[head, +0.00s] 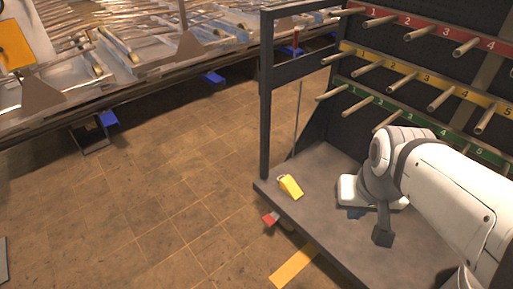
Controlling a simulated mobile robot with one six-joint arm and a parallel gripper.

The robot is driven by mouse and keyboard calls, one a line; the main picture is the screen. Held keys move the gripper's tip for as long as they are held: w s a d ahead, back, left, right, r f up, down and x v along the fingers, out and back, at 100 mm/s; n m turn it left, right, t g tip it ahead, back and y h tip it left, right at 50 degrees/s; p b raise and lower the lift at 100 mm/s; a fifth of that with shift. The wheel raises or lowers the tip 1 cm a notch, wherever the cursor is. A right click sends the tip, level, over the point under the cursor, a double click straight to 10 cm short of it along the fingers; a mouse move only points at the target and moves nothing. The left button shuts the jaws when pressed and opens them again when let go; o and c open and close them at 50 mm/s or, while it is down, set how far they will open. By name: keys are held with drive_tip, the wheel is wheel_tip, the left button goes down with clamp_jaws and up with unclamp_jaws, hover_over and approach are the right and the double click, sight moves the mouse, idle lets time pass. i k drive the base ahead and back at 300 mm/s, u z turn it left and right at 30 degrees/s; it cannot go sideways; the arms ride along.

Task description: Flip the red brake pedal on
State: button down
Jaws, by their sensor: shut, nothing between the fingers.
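The red brake pedal (270,218) sticks out low at the front left edge of the grey cart, just below its platform. It is small in the head view, and I cannot tell whether it is up or down. My gripper (382,238) is the dark end of my white arm, over the platform at the right. It is shut and empty, well to the right of the pedal and apart from it. My arm hides part of the platform.
A yellow object (290,186) lies on the cart platform (325,215) near its left edge. Pegs on numbered red, yellow and green strips stand behind. A dark post (265,120) rises at the left. Tiled floor (170,190) is clear left of the cart.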

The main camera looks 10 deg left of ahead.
sight(270, 219)
drive_tip(key=u, duration=0.45)
drive_tip(key=i, duration=0.75)
drive_tip(key=u, duration=0.35)
drive_tip(key=k, duration=0.95)
drive_tip(key=u, duration=0.15)
drive_tip(key=i, duration=0.9)
drive_tip(key=z, duration=0.05)
